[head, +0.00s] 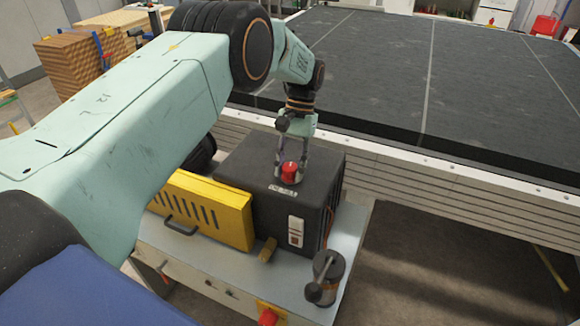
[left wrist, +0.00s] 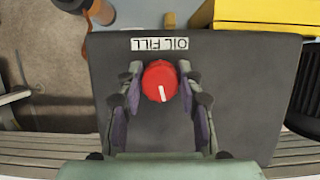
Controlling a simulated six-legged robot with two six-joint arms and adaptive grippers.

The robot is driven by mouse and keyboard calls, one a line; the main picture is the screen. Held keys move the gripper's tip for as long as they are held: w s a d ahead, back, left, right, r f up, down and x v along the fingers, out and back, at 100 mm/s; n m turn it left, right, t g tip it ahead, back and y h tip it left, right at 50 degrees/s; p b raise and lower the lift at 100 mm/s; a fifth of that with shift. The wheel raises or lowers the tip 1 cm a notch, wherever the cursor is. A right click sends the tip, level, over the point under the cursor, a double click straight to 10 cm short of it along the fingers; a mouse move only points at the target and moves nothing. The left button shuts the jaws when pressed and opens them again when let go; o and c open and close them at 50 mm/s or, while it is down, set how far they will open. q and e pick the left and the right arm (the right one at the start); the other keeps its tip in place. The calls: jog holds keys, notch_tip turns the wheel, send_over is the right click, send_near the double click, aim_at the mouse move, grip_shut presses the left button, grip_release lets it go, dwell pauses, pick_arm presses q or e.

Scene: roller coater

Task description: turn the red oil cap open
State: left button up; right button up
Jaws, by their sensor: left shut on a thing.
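The red oil cap (head: 289,171) sits on top of a dark box-shaped unit (head: 262,203). In the left wrist view the cap (left wrist: 160,80) is round with a white mark pointing toward the bottom of the picture. A label reading OIL FILL (left wrist: 160,44) is beside it, upside down. My left gripper (head: 291,165) reaches down from above with its fingers on both sides of the cap, shut on it. It also shows in the left wrist view (left wrist: 160,88). My right gripper is not in view.
A yellow slotted panel (head: 205,208) with a dark handle stands left of the unit. A dark cylinder with a knob (head: 326,278) stands at the front right of the grey bench (head: 345,232). A large dark-topped table (head: 480,90) lies behind.

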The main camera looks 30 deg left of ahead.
pick_arm(q)
jog(key=shift+w+r, duration=0.1)
jog(key=o, duration=1.2)
jog(key=shift+c, duration=0.2)
jog(key=v, duration=0.7)
jog(key=shift+r, duration=0.2)
